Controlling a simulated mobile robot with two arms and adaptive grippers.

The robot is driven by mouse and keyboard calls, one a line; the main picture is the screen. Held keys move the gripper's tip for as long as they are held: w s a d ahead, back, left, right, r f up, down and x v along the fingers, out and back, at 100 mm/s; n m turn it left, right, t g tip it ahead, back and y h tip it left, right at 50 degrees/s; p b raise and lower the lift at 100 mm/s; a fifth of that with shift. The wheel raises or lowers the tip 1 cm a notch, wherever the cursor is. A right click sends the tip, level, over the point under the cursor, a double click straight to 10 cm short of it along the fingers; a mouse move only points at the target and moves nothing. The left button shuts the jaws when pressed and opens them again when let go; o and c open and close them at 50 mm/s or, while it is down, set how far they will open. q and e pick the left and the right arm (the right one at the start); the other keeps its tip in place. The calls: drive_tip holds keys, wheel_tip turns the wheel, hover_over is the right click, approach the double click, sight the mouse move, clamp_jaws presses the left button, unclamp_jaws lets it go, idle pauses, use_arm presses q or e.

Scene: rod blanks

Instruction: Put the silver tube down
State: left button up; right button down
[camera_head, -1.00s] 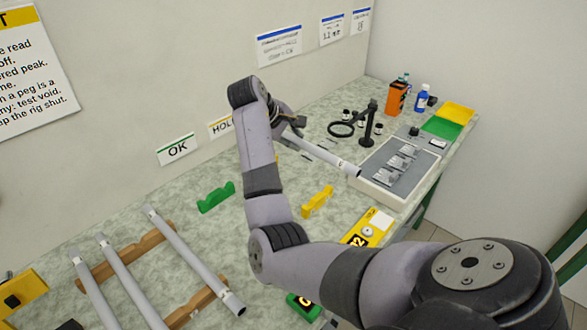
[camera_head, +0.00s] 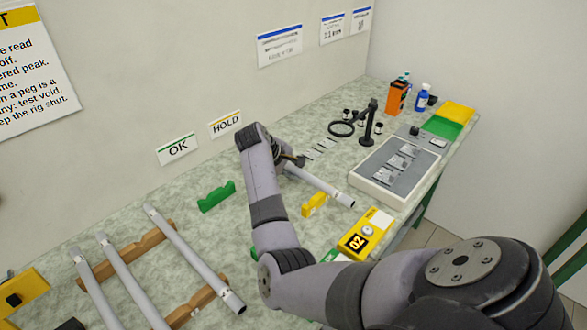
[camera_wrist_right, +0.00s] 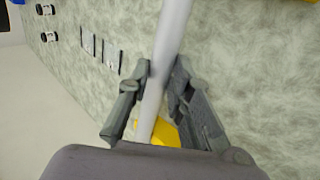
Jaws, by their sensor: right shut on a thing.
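The silver tube (camera_head: 325,187) is a light grey rod with dark bands near its right end. My right gripper (camera_head: 292,162), mostly hidden behind my own arm, holds it over the middle of the bench. In the right wrist view my right gripper (camera_wrist_right: 160,82) is shut on the tube (camera_wrist_right: 168,48), one finger on each side. A yellow notched rest (camera_head: 314,204) is close by the tube and shows below it in the wrist view (camera_wrist_right: 163,133). A green notched rest (camera_head: 216,197) stands to the left. Whether the tube touches a rest cannot be told. My left gripper is not seen.
Several similar tubes (camera_head: 190,258) lie across wooden racks (camera_head: 140,252) at lower left. A yellow device marked 02 (camera_head: 366,234), a grey tray with packets (camera_head: 398,172) and a black ring stand (camera_head: 367,125) are to the right. OK and HOLD signs are on the wall.

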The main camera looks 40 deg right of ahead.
drive_tip(key=shift+f, duration=0.1)
drive_tip(key=c, duration=1.4)
unclamp_jaws()
drive_tip(key=shift+c, duration=0.2)
drive_tip(key=v, duration=1.2)
